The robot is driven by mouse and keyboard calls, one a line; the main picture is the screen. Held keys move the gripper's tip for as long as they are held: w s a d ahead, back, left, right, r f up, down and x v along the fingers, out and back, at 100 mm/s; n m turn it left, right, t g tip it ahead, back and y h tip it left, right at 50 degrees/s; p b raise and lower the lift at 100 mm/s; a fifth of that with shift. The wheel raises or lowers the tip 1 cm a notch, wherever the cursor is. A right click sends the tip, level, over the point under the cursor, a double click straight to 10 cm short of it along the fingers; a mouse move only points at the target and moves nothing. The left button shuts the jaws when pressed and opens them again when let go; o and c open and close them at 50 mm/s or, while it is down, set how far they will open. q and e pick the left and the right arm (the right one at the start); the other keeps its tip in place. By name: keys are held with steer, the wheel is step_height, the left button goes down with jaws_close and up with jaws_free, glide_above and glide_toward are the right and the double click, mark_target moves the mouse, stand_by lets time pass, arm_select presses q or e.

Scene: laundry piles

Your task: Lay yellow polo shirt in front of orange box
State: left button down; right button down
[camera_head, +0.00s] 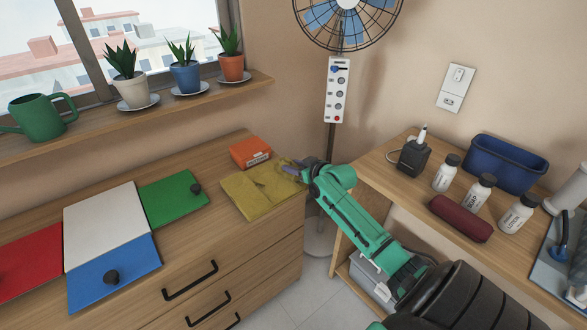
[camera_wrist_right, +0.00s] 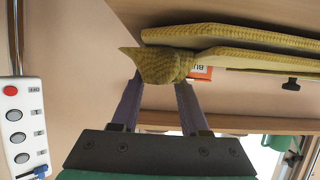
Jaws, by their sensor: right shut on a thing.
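The yellow polo shirt (camera_head: 258,192) lies folded on the right end of the dresser top, in front of the orange box (camera_head: 250,152). My right gripper (camera_head: 296,172) reaches in from the right and is shut on the shirt's right edge. In the right wrist view a bunched corner of the shirt (camera_wrist_right: 165,66) sits between the two fingertips of my right gripper (camera_wrist_right: 158,82), with the folded layers beyond. A small part of the orange box (camera_wrist_right: 201,72) shows behind the cloth there. My left gripper is not in view.
Red, white, green (camera_head: 174,199) and blue (camera_head: 113,272) panels lie on the dresser (camera_head: 215,235) to the left. A fan (camera_head: 347,20) with a control post (camera_head: 338,90) stands behind my right gripper. Right of the gap, a side table holds bottles and a blue bin (camera_head: 505,162).

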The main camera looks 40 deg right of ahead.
steer(key=shift+f, duration=0.35)
steer(key=shift+c, duration=2)
jaws_free()
steer(key=shift+s, duration=0.1)
